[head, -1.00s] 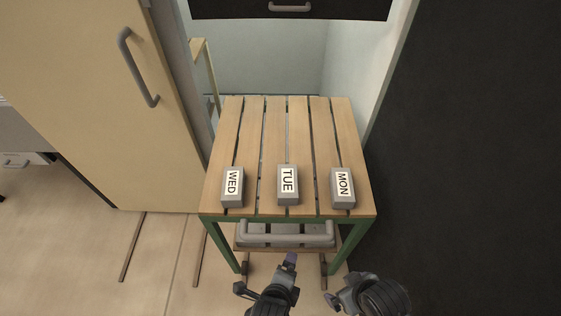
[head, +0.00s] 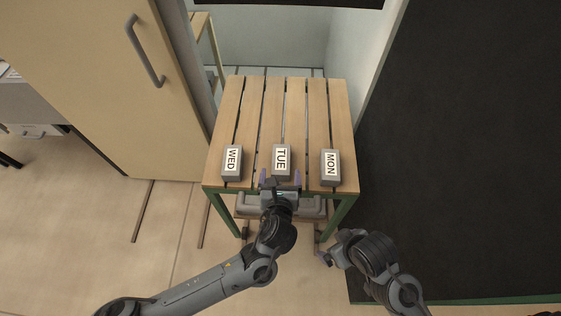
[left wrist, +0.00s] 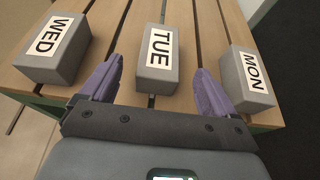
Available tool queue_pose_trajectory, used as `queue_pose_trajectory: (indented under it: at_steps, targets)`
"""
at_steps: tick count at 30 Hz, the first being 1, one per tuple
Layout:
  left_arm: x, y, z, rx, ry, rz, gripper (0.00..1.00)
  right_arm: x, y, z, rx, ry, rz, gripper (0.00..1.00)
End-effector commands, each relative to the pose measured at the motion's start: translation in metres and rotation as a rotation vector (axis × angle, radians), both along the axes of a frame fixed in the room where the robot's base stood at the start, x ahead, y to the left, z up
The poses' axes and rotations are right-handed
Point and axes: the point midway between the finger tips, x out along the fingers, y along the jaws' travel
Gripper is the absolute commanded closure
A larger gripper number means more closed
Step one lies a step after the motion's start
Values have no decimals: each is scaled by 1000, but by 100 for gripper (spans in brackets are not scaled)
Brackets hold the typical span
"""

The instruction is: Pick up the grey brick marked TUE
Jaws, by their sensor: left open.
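The grey brick marked TUE (head: 281,172) lies on the slatted wooden table near its front edge, between the other two bricks. It also shows in the left wrist view (left wrist: 156,80), ahead of the fingers and between their lines. My left gripper (head: 280,176) is open at the table's front edge, its purple fingertips on either side of the near end of the TUE brick. In the left wrist view the gripper (left wrist: 156,82) holds nothing. My right gripper (head: 325,258) is low, in front of the table at the right; its finger opening is not clear.
The WED brick (head: 232,175) lies to the left and the MON brick (head: 330,179) to the right on the table (head: 290,100). The back of the tabletop is clear. A tall cabinet (head: 90,80) stands left and a dark panel (head: 470,150) right.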

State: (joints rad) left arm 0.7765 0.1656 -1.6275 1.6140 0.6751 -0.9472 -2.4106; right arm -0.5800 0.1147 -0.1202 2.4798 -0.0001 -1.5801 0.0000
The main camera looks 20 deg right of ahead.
Motion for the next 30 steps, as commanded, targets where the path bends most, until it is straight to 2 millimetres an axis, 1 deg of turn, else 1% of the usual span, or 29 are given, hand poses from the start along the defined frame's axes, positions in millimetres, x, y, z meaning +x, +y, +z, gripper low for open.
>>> queue_pose_trajectory:
  at_steps: [1, 6, 11, 14, 21, 25, 30]
  targets:
    - [6, -3, -5, 0, 1, 2, 11, 0, 0, -4, -1, 0, 1, 0]
    - [21, -9, -11, -2, 2, 2, 11, 0, -2, -8, -8, 0, 5, 0]
    - [27, -12, -13, -2, 2, 1, 11, 0, -3, -10, -12, 0, 8, 0]
    - [34, -15, -17, -2, 3, 2, 11, 0, -3, -14, -12, 0, 7, 0]
    - [61, -26, -28, -2, 3, 2, 11, 0, -2, -24, -7, 0, 4, 0]
    - [68, -29, -30, -2, 3, 0, 11, 0, -1, -26, -5, 0, 3, 0]
    - [69, -29, -30, -3, 3, 1, 11, 0, 0, -26, -1, 0, 1, 0]
